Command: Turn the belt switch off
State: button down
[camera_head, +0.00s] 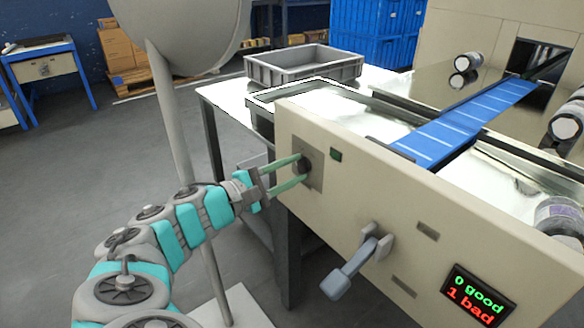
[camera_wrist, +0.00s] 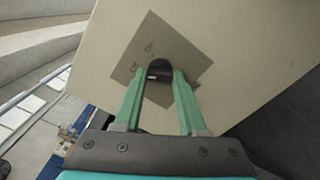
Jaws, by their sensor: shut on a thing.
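The belt switch is a round black knob (camera_head: 304,165) on a grey square plate (camera_head: 316,180) at the left end of the machine's beige front panel. My gripper (camera_head: 301,166) reaches it from the left with two green fingers, one on each side of the knob. In the wrist view the black knob (camera_wrist: 159,70) sits between the fingertips (camera_wrist: 159,76), and the gripper is shut on it. A pale mark shows on the knob's face. The small marks on the plate (camera_wrist: 150,50) are too small to read.
A grey lever (camera_head: 358,262) sticks out from the panel, lower right of the knob. A display (camera_head: 478,296) reads "0 good, 1 bad". A blue belt (camera_head: 465,122) runs behind the panel. A grey crate (camera_head: 303,66) stands on the table behind. Open floor lies left.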

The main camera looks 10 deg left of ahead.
jog(key=shift+c, duration=2.4)
grip_release()
jog(key=v, duration=0.7)
jog(key=shift+s+a+b, duration=0.25)
jog(key=shift+s+b, duration=0.05)
jog(key=shift+b, duration=0.1)
